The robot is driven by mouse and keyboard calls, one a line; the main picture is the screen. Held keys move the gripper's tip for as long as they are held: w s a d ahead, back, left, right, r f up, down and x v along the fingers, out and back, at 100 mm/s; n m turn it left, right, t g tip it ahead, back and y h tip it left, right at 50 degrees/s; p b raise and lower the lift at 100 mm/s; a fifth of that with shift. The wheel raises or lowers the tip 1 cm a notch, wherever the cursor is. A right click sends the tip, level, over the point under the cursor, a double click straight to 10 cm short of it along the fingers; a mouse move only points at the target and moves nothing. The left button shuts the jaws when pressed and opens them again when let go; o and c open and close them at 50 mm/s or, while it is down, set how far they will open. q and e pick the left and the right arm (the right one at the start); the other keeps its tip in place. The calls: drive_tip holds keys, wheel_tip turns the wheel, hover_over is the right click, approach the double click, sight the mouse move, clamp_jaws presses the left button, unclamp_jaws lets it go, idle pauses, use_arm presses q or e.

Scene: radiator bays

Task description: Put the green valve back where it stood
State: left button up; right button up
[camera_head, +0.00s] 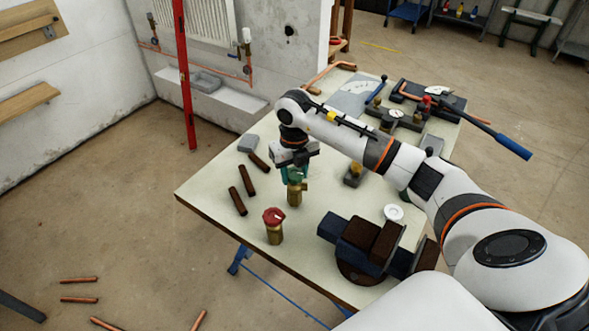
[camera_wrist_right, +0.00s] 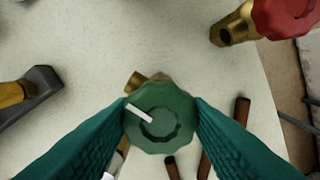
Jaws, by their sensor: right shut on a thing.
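The green valve (camera_head: 295,188) has a green handwheel on a brass body and is upright over the near left part of the workbench. My right gripper (camera_head: 294,170) is above it, with its teal fingers shut on the handwheel. In the right wrist view the round green handwheel of the valve (camera_wrist_right: 160,117), with a white mark, sits between the two fingertips, and a brass outlet pokes out behind it. I cannot tell whether its base touches the bench. My left gripper is not in view.
A red-topped brass valve (camera_head: 274,226) stands just in front on the workbench (camera_head: 215,190). It also shows in the wrist view (camera_wrist_right: 285,15). Dark brown rods (camera_head: 247,180) lie to the left. A blue and dark vise (camera_head: 362,242) is at the near right. Tools and fittings crowd the far end.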

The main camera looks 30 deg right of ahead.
drive_tip(key=shift+f, duration=0.35)
drive_tip(key=o, duration=1.2)
